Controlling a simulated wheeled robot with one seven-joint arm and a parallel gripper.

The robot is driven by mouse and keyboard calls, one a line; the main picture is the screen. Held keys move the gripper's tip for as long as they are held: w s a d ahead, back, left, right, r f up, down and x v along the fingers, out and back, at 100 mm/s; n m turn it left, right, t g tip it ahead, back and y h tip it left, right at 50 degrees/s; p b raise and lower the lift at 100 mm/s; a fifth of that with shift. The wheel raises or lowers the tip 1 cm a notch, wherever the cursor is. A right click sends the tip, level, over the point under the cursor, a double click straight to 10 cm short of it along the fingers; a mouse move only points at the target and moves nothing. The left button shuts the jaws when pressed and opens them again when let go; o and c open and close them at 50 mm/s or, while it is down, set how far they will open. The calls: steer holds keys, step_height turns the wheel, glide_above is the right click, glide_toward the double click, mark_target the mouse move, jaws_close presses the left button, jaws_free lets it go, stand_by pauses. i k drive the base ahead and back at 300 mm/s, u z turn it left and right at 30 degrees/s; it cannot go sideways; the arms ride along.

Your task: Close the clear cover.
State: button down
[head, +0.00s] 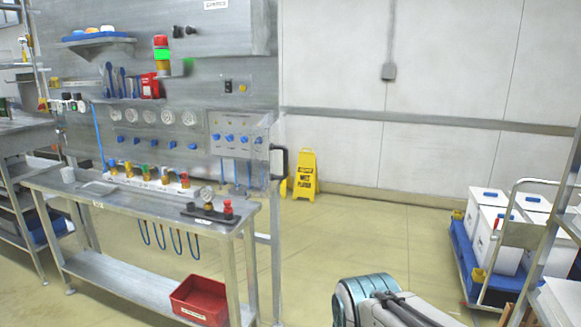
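The clear cover (262,135) is at the right end of the grey wall panel, by a box with several blue knobs. It looks swung out from the panel, with its free edge to the right, but its exact angle is hard to tell. A black handle (279,162) is on that free edge. My arm shows at the bottom of the head view, right of the middle, well apart from the cover. My gripper is not visible.
A metal bench (150,203) stands under the panel, with valves, a gauge fitting (208,208) and a red bin (200,300) on its lower shelf. A yellow wet-floor sign (305,174) is by the wall. A blue cart (462,245) with white boxes stands right. The middle floor is clear.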

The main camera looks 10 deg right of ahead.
mark_target(276, 122)
steer(key=z, duration=0.55)
steer(key=i, duration=0.95)
steer(key=u, duration=0.15)
